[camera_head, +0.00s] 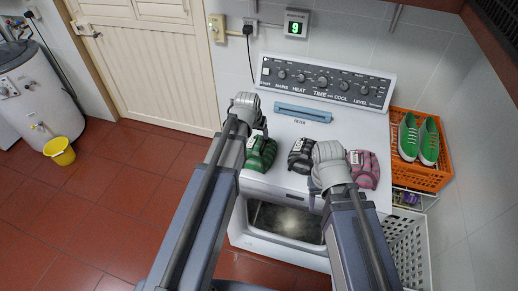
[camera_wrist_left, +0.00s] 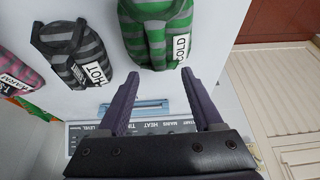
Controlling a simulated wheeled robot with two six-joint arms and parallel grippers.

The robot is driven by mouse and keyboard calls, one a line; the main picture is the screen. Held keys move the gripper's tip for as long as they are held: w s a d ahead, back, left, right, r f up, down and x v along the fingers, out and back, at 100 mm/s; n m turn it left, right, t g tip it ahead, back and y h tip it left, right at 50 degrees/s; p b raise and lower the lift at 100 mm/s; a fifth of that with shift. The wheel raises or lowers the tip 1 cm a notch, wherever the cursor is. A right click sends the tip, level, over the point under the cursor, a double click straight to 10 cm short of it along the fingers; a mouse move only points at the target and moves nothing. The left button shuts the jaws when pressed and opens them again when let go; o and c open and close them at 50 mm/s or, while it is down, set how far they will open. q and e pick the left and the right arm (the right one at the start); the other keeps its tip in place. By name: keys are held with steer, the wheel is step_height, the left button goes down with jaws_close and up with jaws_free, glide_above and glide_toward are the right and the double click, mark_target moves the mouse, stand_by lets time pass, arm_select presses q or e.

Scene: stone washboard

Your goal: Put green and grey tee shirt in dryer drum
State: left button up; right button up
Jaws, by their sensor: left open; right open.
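The green and grey striped tee shirt (camera_head: 261,153) lies bundled on top of the white dryer at the left of a row. In the left wrist view, the tee shirt (camera_wrist_left: 158,38) carries a COLD label and lies just beyond my fingertips. My left gripper (camera_head: 262,126) is just behind the shirt in the head view; its fingers (camera_wrist_left: 150,84) are open with nothing between them. My right gripper (camera_head: 316,192) is over the dryer's front edge, mostly hidden by its own wrist. The dryer drum (camera_head: 285,220) shows through the front opening, partly covered by my arms.
A black and grey shirt (camera_head: 301,155), labelled HOT, and a pink and grey shirt (camera_head: 363,168) lie to the right on the dryer top. The control panel (camera_head: 325,83) stands behind. An orange crate (camera_head: 420,176) with green shoes and a white basket (camera_head: 408,240) are at the right.

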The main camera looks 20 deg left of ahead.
mark_target(259, 142)
arm_select(q)
steer(key=shift+s+b+x, duration=0.2)
steer(key=shift+b+x, duration=1.7)
steer(key=shift+x, duration=0.05)
steer(key=shift+s+b+x, duration=0.2)
steer(key=shift+b+x, duration=1.65)
steer(key=shift+x, duration=0.15)
steer(key=shift+d+f, duration=0.1)
jaws_close()
